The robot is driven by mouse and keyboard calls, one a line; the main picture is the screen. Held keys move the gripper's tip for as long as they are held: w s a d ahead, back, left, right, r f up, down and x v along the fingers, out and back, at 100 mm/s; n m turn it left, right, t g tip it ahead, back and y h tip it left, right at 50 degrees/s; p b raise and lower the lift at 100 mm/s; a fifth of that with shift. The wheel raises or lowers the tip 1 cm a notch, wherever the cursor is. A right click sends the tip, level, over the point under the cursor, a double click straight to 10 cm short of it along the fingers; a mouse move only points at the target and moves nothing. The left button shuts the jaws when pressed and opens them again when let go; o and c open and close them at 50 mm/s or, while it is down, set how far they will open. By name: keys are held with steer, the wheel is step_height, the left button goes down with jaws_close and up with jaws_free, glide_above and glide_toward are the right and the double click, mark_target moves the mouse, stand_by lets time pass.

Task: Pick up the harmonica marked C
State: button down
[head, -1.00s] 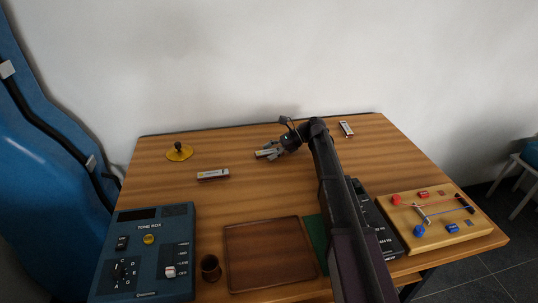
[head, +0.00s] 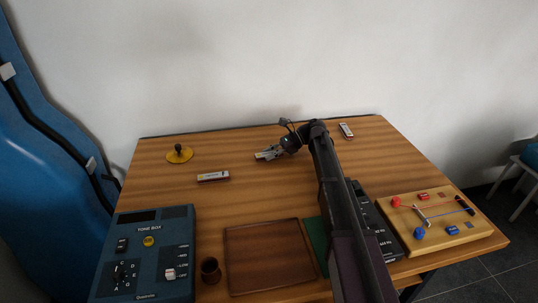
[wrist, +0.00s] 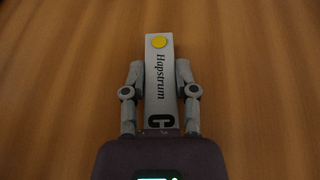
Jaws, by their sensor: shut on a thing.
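A slim silver harmonica (wrist: 160,60) lies between the fingers of my gripper (wrist: 160,72) in the wrist view. It has a yellow dot, the word "Hapstrum" and a dark letter that looks like a C at its end near the palm. Both fingers press on its long sides, so the gripper is shut on it. In the head view my gripper (head: 269,154) is at the back middle of the table, and the harmonica in it is mostly hidden. I cannot tell whether it is clear of the wood.
Other harmonicas lie at the left middle (head: 213,176) and far right (head: 346,130). A yellow disc with a dark knob (head: 179,154) is at the back left. A blue tone box (head: 148,252), brown cup (head: 210,268), wooden tray (head: 268,222) and wooden board (head: 440,240) stand in front.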

mark_target(269, 153)
steer(key=shift+r, duration=0.15)
step_height(269, 153, up, 4)
steer(key=p, duration=0.4)
steer(key=s+d, duration=0.1)
steer(key=s, duration=0.4)
steer(key=s+d, duration=0.2)
steer(key=s, duration=0.3)
steer(key=s+d+p, duration=0.1)
steer(key=s, duration=0.4)
steer(key=shift+s+d+r, duration=0.2)
steer(key=shift+r, duration=0.15)
